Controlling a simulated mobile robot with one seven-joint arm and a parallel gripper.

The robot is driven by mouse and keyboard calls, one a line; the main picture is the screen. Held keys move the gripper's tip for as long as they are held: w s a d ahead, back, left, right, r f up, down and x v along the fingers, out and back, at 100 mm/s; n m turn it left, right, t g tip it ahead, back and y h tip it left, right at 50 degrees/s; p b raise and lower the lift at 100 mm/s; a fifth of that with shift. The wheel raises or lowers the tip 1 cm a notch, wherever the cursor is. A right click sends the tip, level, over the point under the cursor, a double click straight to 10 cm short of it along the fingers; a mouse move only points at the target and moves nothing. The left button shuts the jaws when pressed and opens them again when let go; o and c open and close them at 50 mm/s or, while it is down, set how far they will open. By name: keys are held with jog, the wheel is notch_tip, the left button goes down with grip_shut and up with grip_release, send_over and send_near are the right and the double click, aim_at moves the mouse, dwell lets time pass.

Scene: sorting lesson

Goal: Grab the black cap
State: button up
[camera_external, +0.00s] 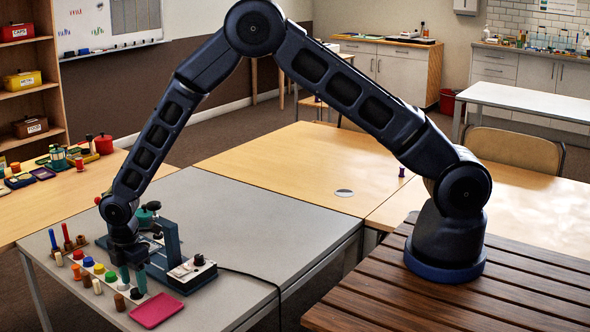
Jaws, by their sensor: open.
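A small dark cap, which looks black (136,294), sits at the near end of a row of coloured caps on the grey table. The cap is small and partly hidden by the fingers.
A pink pad (157,310) lies in front. A dark stand (170,245) and a switch box (192,273) are close on the right.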

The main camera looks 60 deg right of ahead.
notch_tip(320, 180, down, 2)
jog(key=shift+f, duration=0.15)
jog(key=shift+c, duration=0.4)
jog(key=c, duration=1)
